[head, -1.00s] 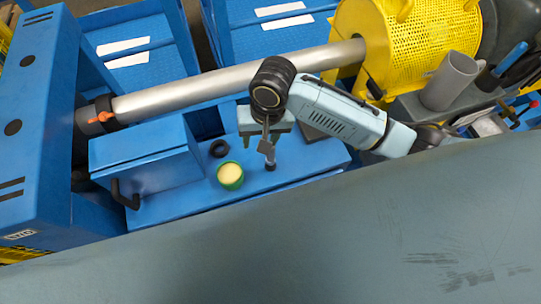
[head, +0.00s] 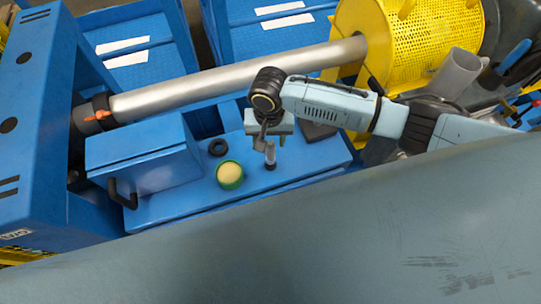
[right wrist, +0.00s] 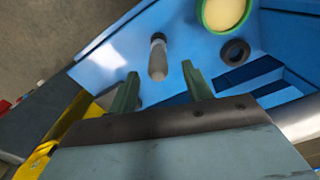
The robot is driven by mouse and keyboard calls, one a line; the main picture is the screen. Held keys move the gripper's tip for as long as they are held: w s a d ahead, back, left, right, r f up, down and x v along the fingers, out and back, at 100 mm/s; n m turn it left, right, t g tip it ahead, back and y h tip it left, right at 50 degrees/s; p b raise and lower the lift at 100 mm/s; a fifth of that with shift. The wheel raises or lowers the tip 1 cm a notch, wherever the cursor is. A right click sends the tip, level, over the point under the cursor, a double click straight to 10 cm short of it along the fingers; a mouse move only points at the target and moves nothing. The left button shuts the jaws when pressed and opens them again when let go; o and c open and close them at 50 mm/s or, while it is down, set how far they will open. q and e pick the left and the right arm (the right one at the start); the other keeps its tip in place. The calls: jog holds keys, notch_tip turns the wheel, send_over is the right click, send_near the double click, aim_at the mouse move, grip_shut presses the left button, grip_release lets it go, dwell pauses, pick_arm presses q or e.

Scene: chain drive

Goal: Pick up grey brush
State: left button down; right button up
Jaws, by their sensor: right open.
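The grey brush (head: 270,154) stands upright on the blue bench top, with a grey handle and a dark base. In the right wrist view the brush (right wrist: 158,57) shows ahead of my jaws, between the lines of the two fingers. My right gripper (head: 262,143) points down just beside and above the brush in the head view. In the right wrist view its two green fingers (right wrist: 160,70) are apart with nothing held between them. Whether they reach down around the handle I cannot tell. My left gripper is not in view.
A green pot with yellow contents (head: 230,175) and a black ring (head: 218,147) stand left of the brush. A blue box (head: 140,155) is further left. A silver pipe (head: 240,72) runs behind. A grey cup (head: 455,75) stands at right.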

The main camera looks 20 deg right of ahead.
notch_tip(320, 180, down, 4)
jog(key=shift+d+f+b, duration=0.1)
jog(key=shift+d+b, duration=0.05)
jog(key=shift+b, duration=0.25)
jog(key=shift+c, duration=0.4)
jog(key=c, duration=1)
